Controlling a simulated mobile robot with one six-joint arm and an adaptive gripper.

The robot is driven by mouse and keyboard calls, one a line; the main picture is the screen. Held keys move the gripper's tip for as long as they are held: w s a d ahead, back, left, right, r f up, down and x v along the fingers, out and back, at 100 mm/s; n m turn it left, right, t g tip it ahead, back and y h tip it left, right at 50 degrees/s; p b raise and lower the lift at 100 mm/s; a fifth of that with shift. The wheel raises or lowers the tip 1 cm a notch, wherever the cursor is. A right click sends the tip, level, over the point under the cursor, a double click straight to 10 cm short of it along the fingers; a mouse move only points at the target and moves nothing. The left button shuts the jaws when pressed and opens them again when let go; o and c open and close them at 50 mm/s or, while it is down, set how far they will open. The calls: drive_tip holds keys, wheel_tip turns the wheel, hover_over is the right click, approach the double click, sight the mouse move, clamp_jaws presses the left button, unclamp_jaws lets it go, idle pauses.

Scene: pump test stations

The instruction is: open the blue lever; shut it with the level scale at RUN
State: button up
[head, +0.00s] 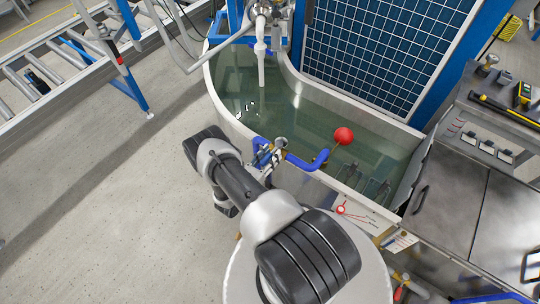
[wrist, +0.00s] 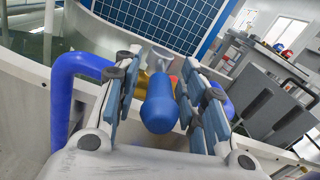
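The blue lever (wrist: 159,104) shows end-on in the wrist view, between the two fingers of my gripper (wrist: 160,68). The fingers are apart, one on each side of it, with a gap at least on the left. Brass-coloured metal shows behind the lever. In the head view my gripper (head: 268,154) is at the tank's near rim, and it hides most of the lever. The level scale (head: 365,216) is a pale plate with a red pointer on the tank's near side. Its lettering is too small to read. The red float ball (head: 344,135) sits over the water.
The blue pipe (head: 308,162) bends over the tank rim beside my gripper; it also shows in the wrist view (wrist: 62,95). A tank (head: 232,122) of greenish water lies beyond. A workbench (head: 450,195) stands right. The floor at left is clear up to a roller conveyor (head: 50,70).

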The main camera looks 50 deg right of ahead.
drive_tip(key=shift+c, duration=0.5)
clamp_jaws()
idle(0.3)
